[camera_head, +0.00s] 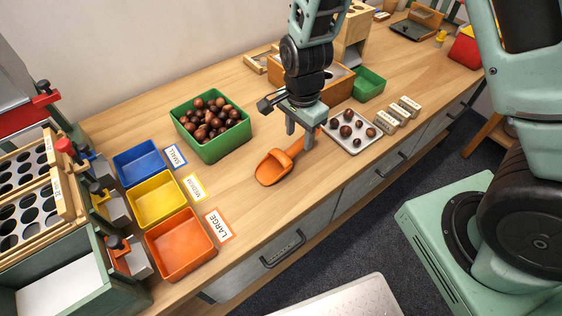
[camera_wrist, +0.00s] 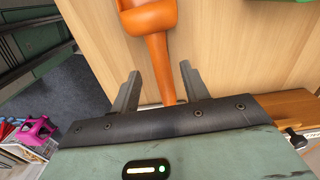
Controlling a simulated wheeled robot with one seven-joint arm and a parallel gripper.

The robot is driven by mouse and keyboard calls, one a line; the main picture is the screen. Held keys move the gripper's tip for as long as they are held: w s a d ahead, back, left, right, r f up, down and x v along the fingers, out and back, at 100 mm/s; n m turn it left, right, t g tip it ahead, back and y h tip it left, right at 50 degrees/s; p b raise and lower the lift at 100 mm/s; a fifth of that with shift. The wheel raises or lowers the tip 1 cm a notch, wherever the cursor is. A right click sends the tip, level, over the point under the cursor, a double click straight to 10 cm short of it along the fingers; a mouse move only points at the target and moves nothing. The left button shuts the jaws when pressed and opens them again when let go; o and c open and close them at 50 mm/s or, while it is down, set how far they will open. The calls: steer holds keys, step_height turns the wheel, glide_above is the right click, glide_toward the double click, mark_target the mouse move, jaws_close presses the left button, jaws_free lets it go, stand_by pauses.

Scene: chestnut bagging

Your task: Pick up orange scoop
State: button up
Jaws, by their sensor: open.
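The orange scoop (camera_head: 276,165) lies on the wooden bench, its bowl toward the lower left and its handle pointing up and right beneath my gripper. My gripper (camera_head: 299,138) is open above the handle end. In the wrist view, the scoop's handle (camera_wrist: 161,68) runs between the two spread fingers of my gripper (camera_wrist: 159,85), and part of the bowl shows at the top edge. The end of the handle is hidden behind the gripper body. I cannot tell the exact height of the fingers over the handle.
A green bin of chestnuts (camera_head: 211,154) stands left of the scoop. A tray with several chestnuts (camera_head: 374,143) lies close on the right. Blue (camera_head: 138,177), yellow (camera_head: 157,211) and orange (camera_head: 184,265) bins stand at the left. Bare bench surrounds the scoop's bowl.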

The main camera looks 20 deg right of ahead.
mark_target(298, 144)
steer(key=shift+a+f, duration=0.1)
steer(key=shift+f, duration=2.3)
jaws_close()
steer(key=shift+r, duration=0.1)
step_height(298, 144, up, 10)
steer(key=shift+f+p, duration=0.1)
steer(key=shift+p, duration=0.3)
